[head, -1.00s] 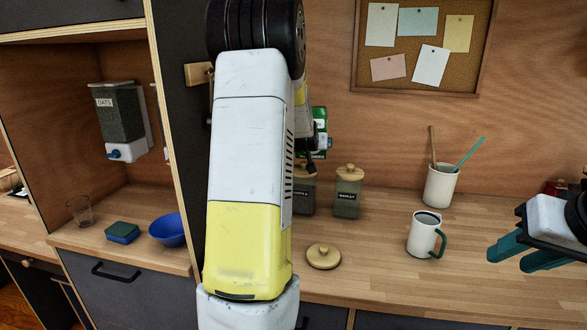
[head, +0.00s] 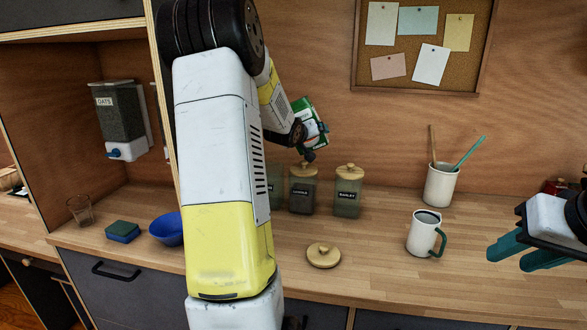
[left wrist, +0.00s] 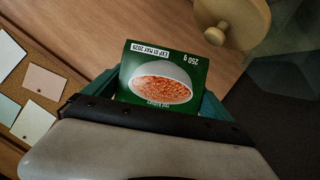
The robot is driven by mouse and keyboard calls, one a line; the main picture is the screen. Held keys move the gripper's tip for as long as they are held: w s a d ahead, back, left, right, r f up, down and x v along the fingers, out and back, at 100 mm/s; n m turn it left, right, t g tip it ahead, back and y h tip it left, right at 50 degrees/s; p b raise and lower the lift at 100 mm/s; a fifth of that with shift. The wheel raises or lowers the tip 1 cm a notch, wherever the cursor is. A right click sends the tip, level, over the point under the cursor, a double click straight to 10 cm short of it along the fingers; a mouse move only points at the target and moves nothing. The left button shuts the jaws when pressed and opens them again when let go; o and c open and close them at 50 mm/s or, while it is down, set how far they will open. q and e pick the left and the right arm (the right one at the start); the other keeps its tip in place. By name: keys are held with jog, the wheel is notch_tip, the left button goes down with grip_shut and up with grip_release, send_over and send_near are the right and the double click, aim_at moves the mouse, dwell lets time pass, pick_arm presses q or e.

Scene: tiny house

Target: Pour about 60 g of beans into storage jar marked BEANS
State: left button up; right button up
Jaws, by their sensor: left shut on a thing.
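A green packet with white panels (head: 309,115) is in my left gripper (head: 312,140), tilted, above the row of jars. In the left wrist view the packet (left wrist: 160,75) shows "250 g" and a bowl of orange-red beans between the teal fingers. One glass jar (head: 274,187) is partly hidden behind my left arm; its label is not readable. A loose wooden lid (head: 323,256) lies on the counter in front of the jars. My right gripper (head: 514,257) is empty and open at the right, above the counter. No BEANS label is readable.
A lidded dark-filled jar (head: 302,190) and a lidded jar marked BARLEY (head: 348,192) stand beside the partly hidden jar. A mug (head: 423,234) and a utensil cup (head: 440,185) stand right. A blue bowl (head: 167,229) is left. The counter's front middle is clear.

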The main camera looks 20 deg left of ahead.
pick_arm(q)
jog(key=shift+s+a+n+h, duration=0.2)
jog(key=shift+a+n+h, duration=0.25)
jog(key=shift+n, duration=0.35)
jog(key=shift+w+d+n+t+h, duration=0.1)
jog(key=shift+d+n+t+h, duration=0.15)
jog(key=shift+n+t+h, duration=0.75)
jog(key=shift+a+r+n+t, duration=0.1)
jog(key=shift+n+t, duration=0.05)
jog(key=shift+n, duration=0.7)
jog(key=shift+r+n+t, duration=0.1)
jog(key=shift+n+t, duration=0.05)
jog(key=shift+n, duration=0.7)
jog(key=shift+s+a+n+t, duration=0.2)
jog(key=shift+a+n+t, duration=0.1)
jog(key=shift+a+n, duration=0.35)
jog(key=shift+a+r+n+h, duration=0.1)
jog(key=shift+a+n+h, duration=0.05)
jog(key=shift+n+h, duration=0.15)
jog(key=shift+s+a+n+t, duration=0.2)
jog(key=shift+a+n+t, duration=0.35)
jog(key=shift+n, duration=0.5)
jog(key=shift+s+a+f+n+t, duration=0.15)
jog(key=shift+a+n+t, duration=0.3)
jog(key=shift+n, duration=0.35)
jog(key=shift+s+a+f+n+t, duration=0.1)
jog(key=shift+a+f+n+t, duration=0.1)
jog(key=shift+a+n, duration=0.45)
dwell(1.1)
